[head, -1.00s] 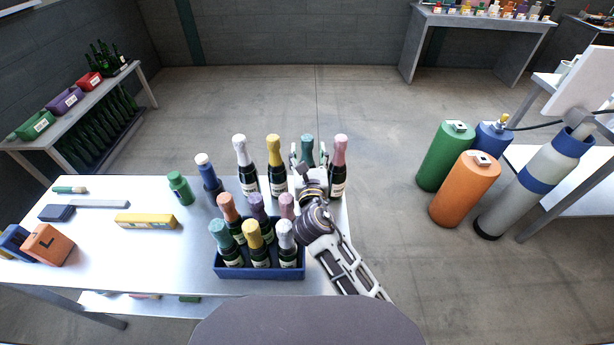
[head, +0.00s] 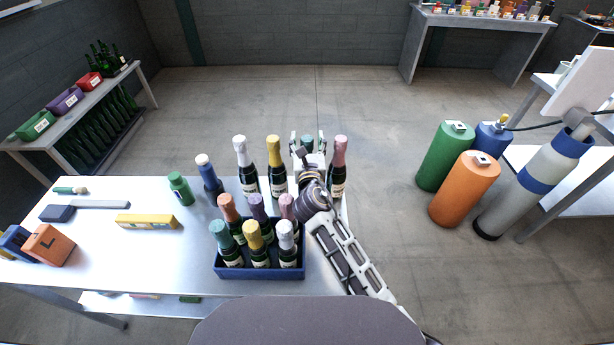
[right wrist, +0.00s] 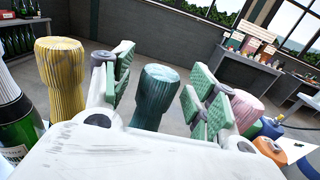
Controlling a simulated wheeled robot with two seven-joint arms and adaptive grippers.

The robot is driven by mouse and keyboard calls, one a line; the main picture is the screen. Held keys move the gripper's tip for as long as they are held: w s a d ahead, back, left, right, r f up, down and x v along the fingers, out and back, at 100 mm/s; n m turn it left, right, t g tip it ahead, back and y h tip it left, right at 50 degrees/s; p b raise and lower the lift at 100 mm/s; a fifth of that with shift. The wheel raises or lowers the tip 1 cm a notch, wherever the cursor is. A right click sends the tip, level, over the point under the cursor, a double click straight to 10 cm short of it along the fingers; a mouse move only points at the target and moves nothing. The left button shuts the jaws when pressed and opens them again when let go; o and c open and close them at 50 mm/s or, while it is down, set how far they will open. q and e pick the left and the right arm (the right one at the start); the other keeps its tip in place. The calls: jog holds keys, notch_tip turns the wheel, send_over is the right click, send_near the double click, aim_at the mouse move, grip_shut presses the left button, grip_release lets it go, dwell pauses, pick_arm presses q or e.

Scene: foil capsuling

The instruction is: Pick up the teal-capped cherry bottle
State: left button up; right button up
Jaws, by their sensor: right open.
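The teal-capped bottle (head: 307,141) stands in the back row on the table, between the yellow-capped and pink-capped bottles; its body is hidden behind my right gripper. In the right wrist view its dark teal ribbed cap (right wrist: 155,95) shows between the open fingers, with a gap on both sides. My right gripper (head: 308,146) is open around the cap, with green pads on its fingers. Another teal-capped bottle (head: 222,236) stands in the blue crate at the front left corner. No label here lets me read a flavour. My left gripper is not in view.
The yellow-capped bottle (head: 275,168) and pink-capped bottle (head: 339,167) stand close on either side of the gripper. A white-capped bottle (head: 242,165) is further left. The blue crate (head: 262,273) of several bottles stands in front. The table's left part has free room.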

jog(key=shift+w, duration=0.3)
grip_shut()
dwell(0.6)
jog(key=shift+r, duration=0.15)
